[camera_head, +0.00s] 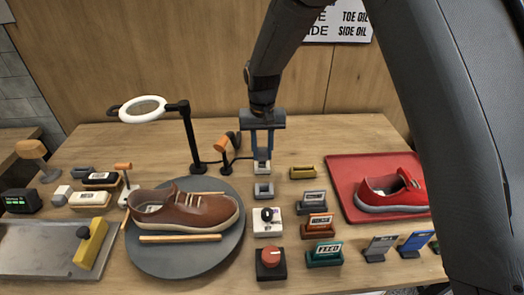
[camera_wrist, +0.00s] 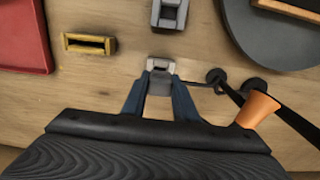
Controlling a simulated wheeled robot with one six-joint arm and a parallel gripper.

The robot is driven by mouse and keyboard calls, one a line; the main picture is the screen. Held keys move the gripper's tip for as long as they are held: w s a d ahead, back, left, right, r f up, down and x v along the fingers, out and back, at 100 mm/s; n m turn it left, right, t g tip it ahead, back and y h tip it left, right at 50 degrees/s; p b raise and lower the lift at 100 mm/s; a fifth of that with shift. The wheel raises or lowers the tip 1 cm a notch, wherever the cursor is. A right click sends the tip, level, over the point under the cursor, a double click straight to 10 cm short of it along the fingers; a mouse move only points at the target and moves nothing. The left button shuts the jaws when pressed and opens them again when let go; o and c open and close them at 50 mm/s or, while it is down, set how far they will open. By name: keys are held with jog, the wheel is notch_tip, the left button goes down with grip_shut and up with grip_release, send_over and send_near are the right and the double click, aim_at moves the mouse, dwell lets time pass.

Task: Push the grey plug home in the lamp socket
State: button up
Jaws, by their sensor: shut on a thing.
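My gripper (camera_head: 262,156) points down behind the middle of the table, its two blue fingers shut on the grey plug (camera_wrist: 160,88). The fingers also show in the wrist view (camera_wrist: 161,82), one on each side of the plug. A pale block that looks like the lamp socket (camera_head: 262,168) is right below the fingertips; it also shows in the wrist view (camera_wrist: 160,63), just beyond the plug. I cannot tell how deep the plug sits in it. A dark cable runs from the plug towards the ring lamp (camera_head: 190,138), left of my gripper.
An orange-topped tool (camera_head: 223,150) stands close left of my gripper. A grey holder (camera_head: 263,191) is just in front, a yellow one (camera_head: 303,172) to the right. A brown shoe (camera_head: 185,212) rests on a round mat (camera_head: 190,262); a red shoe (camera_head: 392,190) lies on a red tray (camera_head: 345,187).

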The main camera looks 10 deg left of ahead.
aim_at(262, 149)
jog(key=shift+f+b, duration=0.5)
jog(key=shift+f, duration=0.85)
dwell(0.6)
jog(key=o, duration=1)
jog(key=shift+o, duration=0.2)
jog(key=shift+r+b, duration=1.05)
jog(key=shift+r, duration=2.9)
jog(key=s+d+r+m, duration=0.1)
jog(key=s+d, duration=0.2)
jog(key=d, duration=0.5)
jog(key=s+d, duration=0.2)
jog(key=d, duration=0.7)
jog(key=s+d+m+t, duration=0.1)
jog(key=s+d, duration=1.3)
jog(key=shift+f+m, duration=0.3)
jog(key=shift+f, duration=0.15)
